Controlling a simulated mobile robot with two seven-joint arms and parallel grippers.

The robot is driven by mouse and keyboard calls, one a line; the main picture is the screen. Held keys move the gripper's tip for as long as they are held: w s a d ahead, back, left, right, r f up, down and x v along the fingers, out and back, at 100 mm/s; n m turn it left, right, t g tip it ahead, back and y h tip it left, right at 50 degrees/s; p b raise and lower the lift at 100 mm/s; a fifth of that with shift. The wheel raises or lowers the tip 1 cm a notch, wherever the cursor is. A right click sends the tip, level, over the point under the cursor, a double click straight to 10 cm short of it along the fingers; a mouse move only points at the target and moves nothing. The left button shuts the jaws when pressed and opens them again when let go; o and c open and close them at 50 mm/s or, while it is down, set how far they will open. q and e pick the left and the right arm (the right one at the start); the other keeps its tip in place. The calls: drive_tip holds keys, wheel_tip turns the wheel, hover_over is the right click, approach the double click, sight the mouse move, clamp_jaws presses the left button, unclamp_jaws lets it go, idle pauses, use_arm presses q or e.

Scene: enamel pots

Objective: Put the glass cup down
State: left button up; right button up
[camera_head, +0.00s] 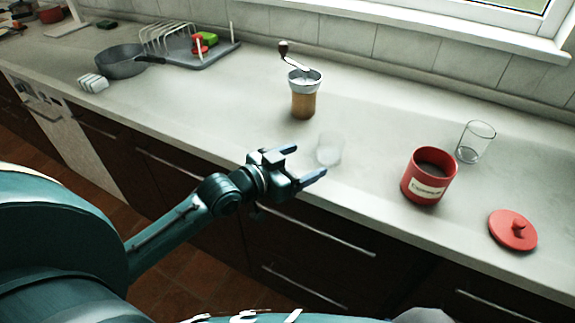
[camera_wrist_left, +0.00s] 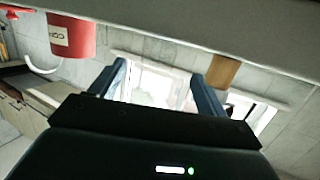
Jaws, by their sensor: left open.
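A clear, faint glass cup (camera_head: 329,149) stands upright on the counter near its front edge. My left gripper (camera_head: 307,162) is open, its two blue-tipped fingers pointing at this cup from the left, apparently just short of it. The open fingers also show in the left wrist view (camera_wrist_left: 158,72); the cup's outline between them is hard to make out there. A second clear glass (camera_head: 475,142) stands farther right, behind the red pot. My right gripper is not in view.
A red enamel pot (camera_head: 429,177) with dark contents stands right of the cup, its red lid (camera_head: 513,230) lying beside it. A coffee grinder (camera_head: 303,98) stands behind. A pan (camera_head: 121,62) and dish rack (camera_head: 205,50) are far left. The counter (camera_head: 240,105) between is clear.

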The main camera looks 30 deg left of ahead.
use_arm(q)
drive_tip(key=shift+v, duration=2.2)
